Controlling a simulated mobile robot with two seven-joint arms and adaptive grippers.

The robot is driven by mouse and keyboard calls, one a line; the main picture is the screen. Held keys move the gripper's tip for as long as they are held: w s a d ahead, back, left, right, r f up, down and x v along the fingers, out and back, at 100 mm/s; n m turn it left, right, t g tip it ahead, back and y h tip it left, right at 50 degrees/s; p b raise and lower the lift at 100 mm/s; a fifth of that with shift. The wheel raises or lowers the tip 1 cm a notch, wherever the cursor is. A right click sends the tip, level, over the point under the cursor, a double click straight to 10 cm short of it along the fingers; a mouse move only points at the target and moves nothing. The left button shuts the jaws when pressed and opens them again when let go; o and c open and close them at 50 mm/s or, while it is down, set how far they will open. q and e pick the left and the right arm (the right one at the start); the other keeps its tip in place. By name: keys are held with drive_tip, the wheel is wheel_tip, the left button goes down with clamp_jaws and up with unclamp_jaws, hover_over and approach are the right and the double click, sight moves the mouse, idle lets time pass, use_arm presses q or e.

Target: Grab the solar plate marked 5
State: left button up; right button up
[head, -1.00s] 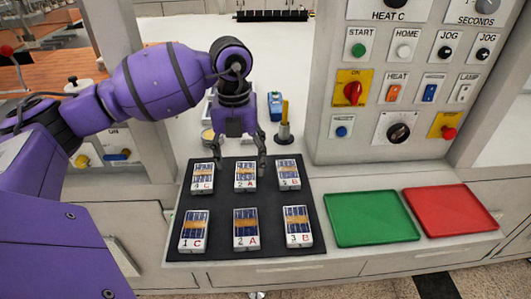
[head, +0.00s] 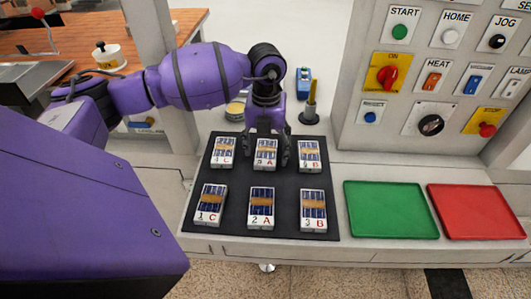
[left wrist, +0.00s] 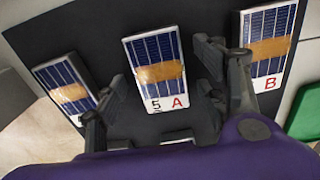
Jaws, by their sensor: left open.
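The solar plate marked 5 A (head: 265,150) lies in the middle of the back row on the black mat (head: 237,181). It has dark blue cells, an orange band and a white label end, and its "5 A" reads clearly in the left wrist view (left wrist: 158,62). My left gripper (head: 267,156) is open and low over this plate, one finger at each side. In the left wrist view the fingers (left wrist: 160,72) stand apart with the plate between them; I cannot tell whether they touch it. My right gripper is not in view.
Plates marked C (head: 223,152) and B (head: 309,156) flank it closely. Plates 1 C (head: 211,204), 2 A (head: 261,207) and 3 B (head: 313,210) form the front row. A green tray (head: 390,210), a red tray (head: 476,212) and a control panel (head: 432,95) are at the right.

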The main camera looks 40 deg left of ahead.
use_arm(q)
drive_tip(key=c, duration=1.4)
drive_tip(key=shift+r, duration=0.1)
